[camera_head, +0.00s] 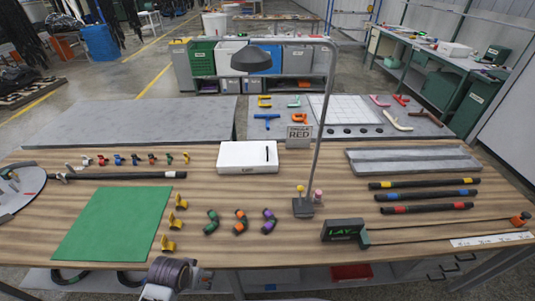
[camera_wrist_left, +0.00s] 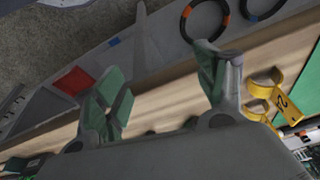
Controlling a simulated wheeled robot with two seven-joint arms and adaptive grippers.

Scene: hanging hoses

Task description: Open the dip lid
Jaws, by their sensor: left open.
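A white box (camera_head: 248,157) stands toward the back middle of the wooden table in the head view. Its flat white top appears closed, with a short dark bar near the right end. A small dark label on its front is too small to read surely; I take it for the dip box. My left arm shows at the bottom edge of the head view, in front of the table and well away from the box. In the left wrist view my left gripper (camera_wrist_left: 160,72) is open, its greenish fingers wide apart with nothing between them. My right gripper is not in view.
Yellow clips (camera_head: 169,243), a green mat (camera_head: 115,222) and several short hose pieces lie between my left arm and the box. Dark hoses (camera_head: 425,182) lie at right.

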